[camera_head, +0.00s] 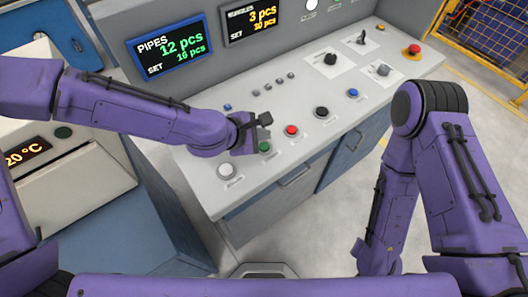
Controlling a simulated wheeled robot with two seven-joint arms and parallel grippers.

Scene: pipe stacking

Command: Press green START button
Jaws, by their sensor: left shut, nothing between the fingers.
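The green button (265,147) is a small round button on the sloped grey control panel (215,196), near its front edge. My left gripper (262,126) is shut and empty, just above and very close to the green button in the picture. Whether it touches the button I cannot tell. My left arm reaches over the panel from the left. My right arm is bent at the right side, and its gripper is not in view.
A white button (226,170) is left of the green one; red (291,131), black (321,112) and blue (353,93) buttons are to its right. A red emergency knob (412,51) sits at the far right. A display (171,50) reads PIPES 12 pcs.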

